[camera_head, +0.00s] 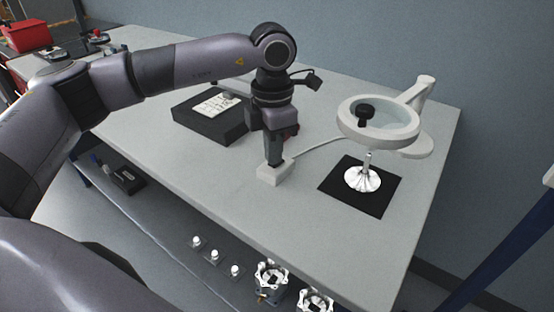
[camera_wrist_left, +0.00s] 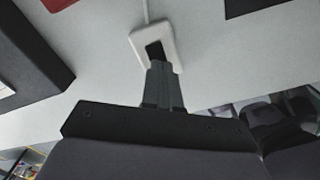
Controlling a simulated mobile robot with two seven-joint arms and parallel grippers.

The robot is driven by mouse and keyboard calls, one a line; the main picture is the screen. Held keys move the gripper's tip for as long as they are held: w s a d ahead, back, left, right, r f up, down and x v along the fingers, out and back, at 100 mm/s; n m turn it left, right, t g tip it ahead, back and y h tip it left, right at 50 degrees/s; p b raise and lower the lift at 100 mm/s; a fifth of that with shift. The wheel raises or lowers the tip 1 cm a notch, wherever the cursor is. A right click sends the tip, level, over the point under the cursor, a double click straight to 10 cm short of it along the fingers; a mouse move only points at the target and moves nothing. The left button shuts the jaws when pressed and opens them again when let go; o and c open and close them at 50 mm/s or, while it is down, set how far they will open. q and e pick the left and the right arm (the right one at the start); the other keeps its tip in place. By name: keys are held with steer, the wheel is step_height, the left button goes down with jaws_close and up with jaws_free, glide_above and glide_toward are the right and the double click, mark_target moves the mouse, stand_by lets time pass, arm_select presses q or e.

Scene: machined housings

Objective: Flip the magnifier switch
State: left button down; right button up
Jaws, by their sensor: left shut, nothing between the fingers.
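The magnifier (camera_head: 378,120) is a white ring lens on a white arm at the right of the table. Its switch is a small white box (camera_head: 276,172) on the table, joined by a white cord. My left gripper (camera_head: 274,163) points down with its fingertips at the top of the switch box, shut and empty. In the left wrist view the switch box (camera_wrist_left: 171,45) shows a dark rocker, and the shut fingers (camera_wrist_left: 160,68) reach over its near part. I cannot tell whether they touch it. My right gripper is not in view.
A black box (camera_head: 212,128) with a white sheet lies behind and left of my left gripper. A black mat (camera_head: 335,187) under the lens bears a silvery part (camera_head: 362,180). Housings (camera_head: 271,275) and small white-topped parts stand on the shelf below. The table's front left is clear.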

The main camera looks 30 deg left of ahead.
arm_select(q)
steer(key=shift+f+b, duration=0.35)
steer(key=shift+f, duration=0.1)
steer(key=shift+r, duration=0.1)
steer(key=shift+r+p, duration=2.5)
steer(key=shift+r, duration=0.95)
